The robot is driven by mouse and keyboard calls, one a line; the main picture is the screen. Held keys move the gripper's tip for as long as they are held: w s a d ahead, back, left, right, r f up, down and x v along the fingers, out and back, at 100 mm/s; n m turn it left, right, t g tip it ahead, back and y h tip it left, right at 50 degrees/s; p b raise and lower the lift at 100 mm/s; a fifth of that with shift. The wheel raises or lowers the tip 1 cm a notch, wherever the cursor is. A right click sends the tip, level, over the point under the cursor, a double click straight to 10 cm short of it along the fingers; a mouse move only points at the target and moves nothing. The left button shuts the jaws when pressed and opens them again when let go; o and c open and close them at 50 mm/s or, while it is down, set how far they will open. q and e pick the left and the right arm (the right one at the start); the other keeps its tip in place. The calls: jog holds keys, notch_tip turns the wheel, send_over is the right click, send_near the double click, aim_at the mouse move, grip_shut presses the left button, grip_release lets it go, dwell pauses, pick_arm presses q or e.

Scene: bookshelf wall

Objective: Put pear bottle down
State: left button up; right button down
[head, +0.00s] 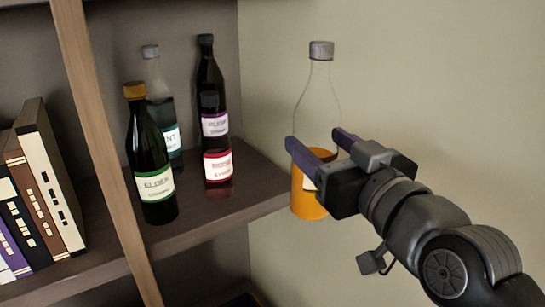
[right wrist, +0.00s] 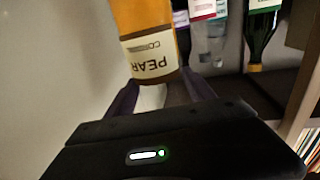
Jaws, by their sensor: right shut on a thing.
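The pear bottle (head: 311,205) is clear glass with a grey cap and orange liquid. It is upright in the air just right of the shelf's end in the head view. In the right wrist view, its label reading PEAR (right wrist: 150,58) shows upside down. My right gripper (head: 314,146) is shut on the bottle around its middle, with purple fingers on either side. The gripper hides part of the label in the head view. The shelf board (head: 215,208) is to the left of the bottle. My left gripper is not in view.
Several bottles stand on the shelf: a dark elder bottle (head: 150,150) at the front, a clear one (head: 159,100) behind it, a plum bottle (head: 212,90) and a rose bottle (head: 215,150). Books (head: 45,180) stand left of the wooden upright (head: 100,150). The shelf's right end is bare.

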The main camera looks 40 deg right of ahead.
jog(key=p+x, duration=0.3)
jog(key=x, duration=1.3)
jog(key=shift+w+p, duration=0.35)
jog(key=shift+d+r, duration=0.1)
jog(key=f, duration=0.3)
jog(key=shift+w+f, duration=0.25)
jog(key=shift+w, duration=0.15)
jog(key=shift+f, duration=0.1)
jog(key=shift+d+f, duration=0.1)
jog(key=shift+c, duration=1.8)
grip_release()
jog(key=shift+f, duration=0.1)
